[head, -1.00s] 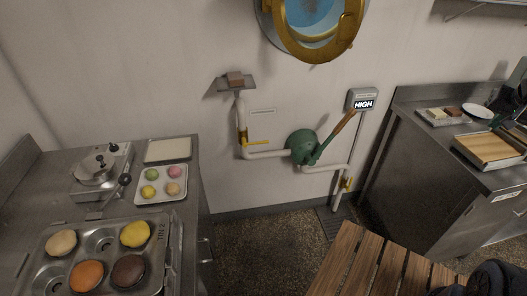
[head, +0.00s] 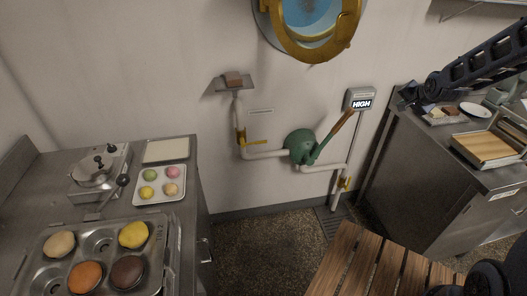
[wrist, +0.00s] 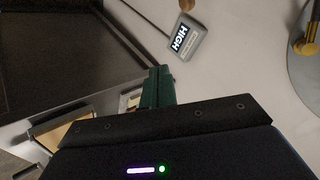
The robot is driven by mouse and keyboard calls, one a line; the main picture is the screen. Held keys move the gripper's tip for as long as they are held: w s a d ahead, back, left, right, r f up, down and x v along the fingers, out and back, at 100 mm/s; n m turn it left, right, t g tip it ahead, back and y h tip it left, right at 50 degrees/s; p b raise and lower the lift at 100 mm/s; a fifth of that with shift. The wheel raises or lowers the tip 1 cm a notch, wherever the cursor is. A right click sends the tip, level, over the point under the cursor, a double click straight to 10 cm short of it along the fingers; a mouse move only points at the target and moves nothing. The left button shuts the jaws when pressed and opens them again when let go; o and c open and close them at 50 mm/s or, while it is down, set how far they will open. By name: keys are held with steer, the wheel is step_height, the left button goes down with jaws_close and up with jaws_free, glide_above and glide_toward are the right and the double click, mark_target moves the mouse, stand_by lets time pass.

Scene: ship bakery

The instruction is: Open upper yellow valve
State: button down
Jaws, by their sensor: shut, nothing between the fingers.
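The upper yellow valve (head: 241,137) is on the white pipe at the wall, below the small shelf. Its yellow lever points right, across the vertical pipe. A second, lower yellow valve (head: 345,184) is on the pipe down to the right, past the green round pump (head: 300,146) with its long brown-handled lever. My gripper shows in the wrist view (wrist: 157,86) with green fingers shut and empty. It is well away from the upper valve, which is not seen in the wrist view. My arm reaches in from the right over the right counter in the head view.
The grey HIGH display (head: 360,100) hangs on the wall and also shows in the wrist view (wrist: 184,38). A wooden slatted surface (head: 360,262) stands in front. The left counter holds a muffin pan (head: 105,238) and trays. Bare floor lies before the valves.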

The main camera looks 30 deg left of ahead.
steer(key=s+a+f+m+y, duration=0.2)
steer(key=a+f, duration=0.4)
steer(key=a, duration=0.4)
steer(key=s+a+f+m+y, duration=0.25)
steer(key=a+f, duration=0.35)
steer(key=a, duration=0.5)
steer(key=s+a+f+m+y, duration=0.1)
steer(key=a+f+m+y, duration=0.2)
steer(key=a+f, duration=0.5)
steer(key=s+a+f+m+t, duration=0.2)
steer(key=s+a+f+m, duration=0.4)
steer(key=s+f+m, duration=0.2)
steer(key=s+a+f+m+t, duration=0.3)
steer(key=s+a+f+m, duration=0.3)
steer(key=s, duration=0.5)
step_height(320, 180, down, 3)
steer(key=shift+a+f+m, duration=0.1)
steer(key=shift+a+m, duration=0.15)
steer(key=shift+m, duration=1)
steer(key=shift+w+a+y, duration=0.1)
steer(key=shift+w+y, duration=0.05)
steer(key=shift+y, duration=0.1)
steer(key=w+a+r, duration=0.4)
steer(key=w+a, duration=0.3)
steer(key=shift+w+a+r, duration=0.2)
steer(key=shift+w, duration=0.05)
